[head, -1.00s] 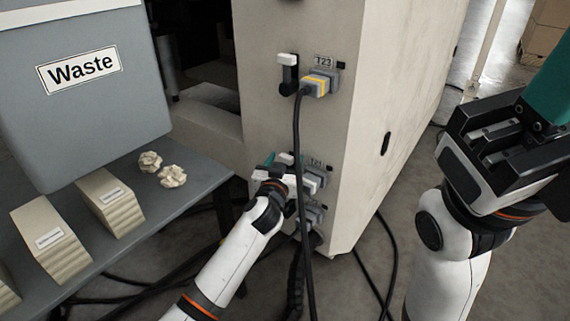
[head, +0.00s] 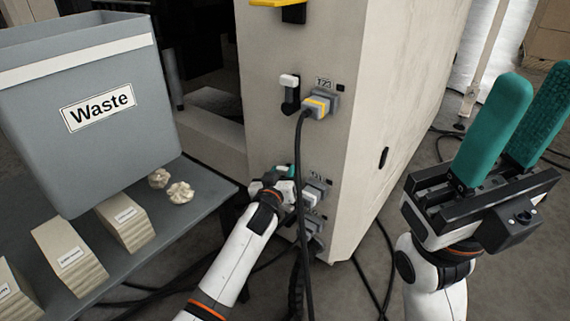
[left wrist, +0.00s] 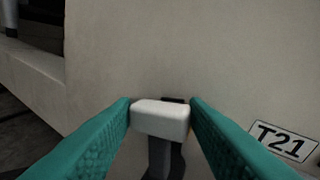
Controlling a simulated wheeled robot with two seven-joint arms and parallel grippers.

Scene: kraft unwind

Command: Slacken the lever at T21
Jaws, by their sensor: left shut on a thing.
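The T21 lever has a white handle (left wrist: 160,119) that sits between the teal fingers of my left gripper (left wrist: 160,122) in the left wrist view. The fingers are shut on it. A dark stem runs down below the handle. The T21 label (left wrist: 284,141) is to its right on the machine wall. In the head view my left gripper (head: 277,178) is at the lever beside the T21 label (head: 316,178), and my arm hides much of it. My right gripper (head: 505,125) is open and empty at the right, its teal fingers pointing up and apart.
Above is the T23 lever (head: 289,82) with a plug (head: 318,105). Its black cable (head: 299,170) hangs down close to my left gripper. A grey Waste bin (head: 95,100), crumpled paper (head: 180,192) and several paper stacks (head: 68,254) stand on a table at the left.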

